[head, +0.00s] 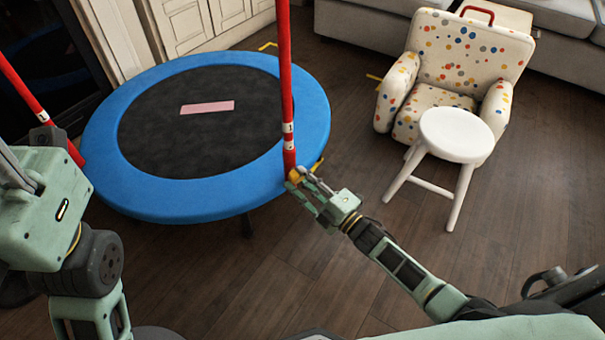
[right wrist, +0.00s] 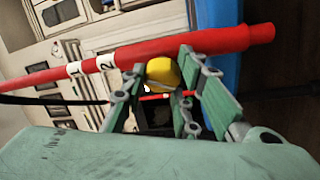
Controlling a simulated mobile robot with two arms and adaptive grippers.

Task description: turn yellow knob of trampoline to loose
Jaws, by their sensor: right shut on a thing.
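The trampoline has a blue padded rim (head: 210,207) and a black mat with a pink patch. A red post (head: 286,80) with white number bands stands at its near right edge and crosses the right wrist view (right wrist: 140,54). The yellow knob (head: 295,175) is on the side of this post, low down; it shows as a round yellow cap in the right wrist view (right wrist: 163,73). My right gripper (head: 304,184) is at the post with its fingers shut on either side of the knob. My left arm is at the left edge; its gripper does not show.
A second red post (head: 28,92) rises at the left of the trampoline. A white stool (head: 457,135) and a dotted armchair (head: 470,50) stand to the right. A sofa (head: 375,22) is behind. Wooden floor (head: 350,120) is clear between trampoline and stool.

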